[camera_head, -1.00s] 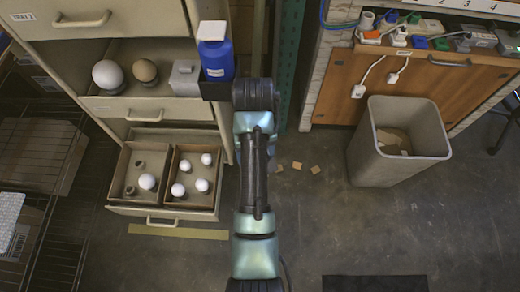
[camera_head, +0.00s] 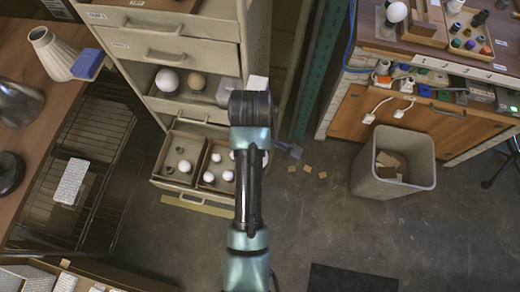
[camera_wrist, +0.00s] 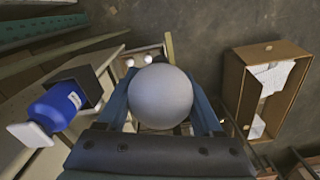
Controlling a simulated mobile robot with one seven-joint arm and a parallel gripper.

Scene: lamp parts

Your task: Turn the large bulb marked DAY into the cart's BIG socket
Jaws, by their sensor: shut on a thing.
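A large pale bulb (camera_wrist: 160,92) sits between the two blue fingers of my gripper (camera_wrist: 160,106) in the wrist view, and the fingers are shut on it. No DAY mark shows on the side facing the camera. In the head view my arm covers most of the gripper; a pale edge, likely this bulb (camera_head: 265,158), shows just right of the arm. I cannot make out the cart's BIG socket in either view.
Below, an open drawer (camera_head: 190,203) holds small bulbs. A bin (camera_head: 408,185) stands right, a workbench (camera_head: 455,62) behind it. A blue bottle (camera_wrist: 62,105) is near my gripper.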

